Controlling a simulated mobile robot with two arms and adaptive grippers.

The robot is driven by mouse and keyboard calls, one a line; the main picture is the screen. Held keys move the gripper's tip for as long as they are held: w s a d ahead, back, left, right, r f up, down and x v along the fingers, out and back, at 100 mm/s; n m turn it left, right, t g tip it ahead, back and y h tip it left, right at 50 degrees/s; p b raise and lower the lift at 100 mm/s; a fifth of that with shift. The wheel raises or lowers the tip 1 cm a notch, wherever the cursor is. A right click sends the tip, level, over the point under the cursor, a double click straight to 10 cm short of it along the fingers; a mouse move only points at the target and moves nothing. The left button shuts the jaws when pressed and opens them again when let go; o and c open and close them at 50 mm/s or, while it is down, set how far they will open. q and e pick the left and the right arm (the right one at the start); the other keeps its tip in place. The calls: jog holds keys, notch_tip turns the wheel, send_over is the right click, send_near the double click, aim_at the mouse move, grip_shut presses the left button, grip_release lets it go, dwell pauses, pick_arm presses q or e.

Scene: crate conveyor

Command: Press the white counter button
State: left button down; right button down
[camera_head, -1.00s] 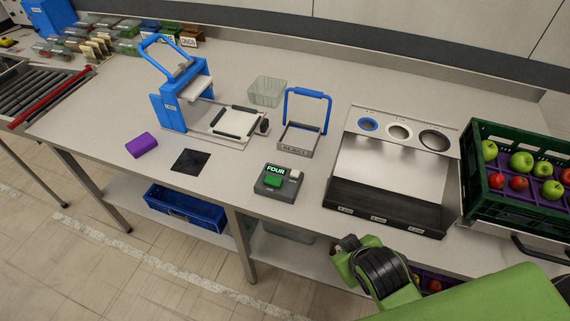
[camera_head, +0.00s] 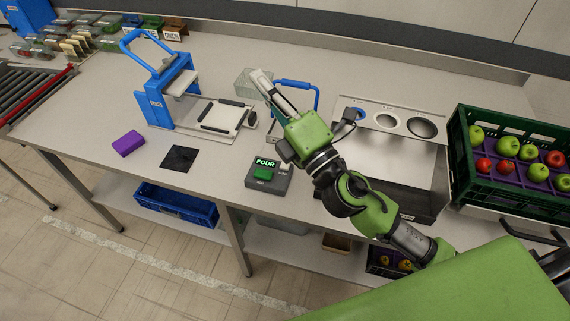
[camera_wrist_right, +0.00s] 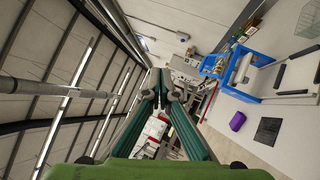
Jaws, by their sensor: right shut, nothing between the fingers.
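The counter (camera_head: 276,185) is a dark grey box near the front edge of the table. Its display reads FOUR, with a green button (camera_head: 263,174) below it. The white button at its upper right is not clear now; my right arm's wrist is close to that corner in the head view. My right gripper (camera_head: 260,78) is shut and empty, above the table, its fingers pointing to the far left past the counter. In the right wrist view its fingers (camera_wrist_right: 161,88) are together. The counter does not show in that view. My left gripper is not in view.
A blue-handled press (camera_head: 148,108) stands left of the gripper. A clear tub and a blue-handled reject tray (camera_head: 318,100) are close behind it. A steel sorting chute (camera_head: 425,165) and a green apple crate (camera_head: 475,185) lie right. A purple block (camera_head: 128,143) lies left.

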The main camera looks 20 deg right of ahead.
jog(key=s+a+n+g+y, duration=0.2)
jog(key=a+n+g+y, duration=0.45)
jog(key=n, duration=0.55)
jog(key=n+g+h, duration=0.7)
jog(key=n+h, duration=0.2)
jog(key=n, duration=0.7)
send_over(287, 166)
notch_tip(287, 166, down, 19)
jog(key=shift+r+y, duration=0.1)
jog(key=shift+y, duration=0.15)
notch_tip(287, 166, down, 8)
jog(key=b, duration=0.4)
jog(key=shift+f, duration=0.2)
jog(key=shift+f+b, duration=0.25)
jog(key=shift+b, duration=0.1)
